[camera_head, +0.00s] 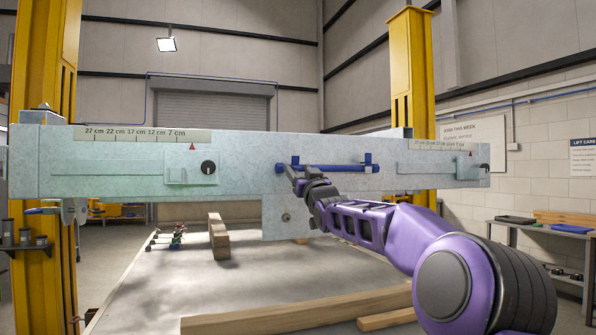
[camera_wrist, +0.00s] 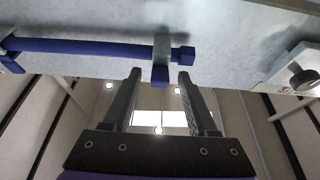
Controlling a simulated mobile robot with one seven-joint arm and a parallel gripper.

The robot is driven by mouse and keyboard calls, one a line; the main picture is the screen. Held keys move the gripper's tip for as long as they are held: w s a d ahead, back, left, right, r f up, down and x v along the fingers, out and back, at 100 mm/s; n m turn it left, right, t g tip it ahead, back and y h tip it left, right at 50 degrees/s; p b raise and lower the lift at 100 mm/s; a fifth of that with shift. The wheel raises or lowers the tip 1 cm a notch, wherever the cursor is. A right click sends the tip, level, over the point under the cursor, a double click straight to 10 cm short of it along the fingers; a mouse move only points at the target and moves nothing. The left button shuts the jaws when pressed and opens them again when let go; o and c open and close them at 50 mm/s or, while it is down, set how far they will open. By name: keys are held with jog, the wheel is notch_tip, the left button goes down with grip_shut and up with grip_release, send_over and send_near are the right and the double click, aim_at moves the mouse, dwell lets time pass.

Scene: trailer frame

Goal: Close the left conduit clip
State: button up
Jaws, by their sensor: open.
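A blue conduit (camera_head: 332,168) runs level along the front of the pale metal beam. The left conduit clip (camera_head: 295,160) is at its left end, with a blue upper part standing up; the arm's tip partly hides it. In the wrist view, which is upside down, this left clip (camera_wrist: 161,48) is a grey band across the conduit (camera_wrist: 85,46) with a blue tab on it. My gripper (camera_wrist: 157,75) is open, with the tab between its fingertips and a gap on each side. In the head view my gripper (camera_head: 290,174) is small and partly hidden.
The right conduit clip (camera_head: 368,159) is at the conduit's other end. A plate with a black knob (camera_head: 208,167) is on the beam (camera_head: 240,150) left of the conduit. Below is a broad grey surface (camera_head: 200,285) with wooden blocks (camera_head: 219,236) and a long timber (camera_head: 290,313).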

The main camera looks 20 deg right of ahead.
aim_at(296, 161)
grip_shut()
jog(key=shift+r, duration=0.1)
jog(key=r+p, duration=0.1)
jog(key=p, duration=0.1)
jog(key=shift+g+p, duration=0.4)
jog(key=g+p, duration=0.1)
jog(key=p, duration=0.2)
jog(key=shift+s+d+r+g+p, duration=0.1)
jog(key=shift+r+g+p, duration=0.25)
jog(key=shift+r+g, duration=0.05)
jog(key=shift+r+g+p, duration=0.1)
jog(key=shift+g+p, duration=0.25)
jog(key=shift+g, duration=0.45)
jog(key=shift+r+g, duration=0.15)
jog(key=shift+g, duration=0.55)
jog(key=shift+r+g, duration=0.4)
jog(key=shift+g, duration=0.6)
jog(key=shift+w+r+g, duration=0.2)
jog(key=shift+w+g, duration=0.05)
jog(key=shift+g, duration=0.45)
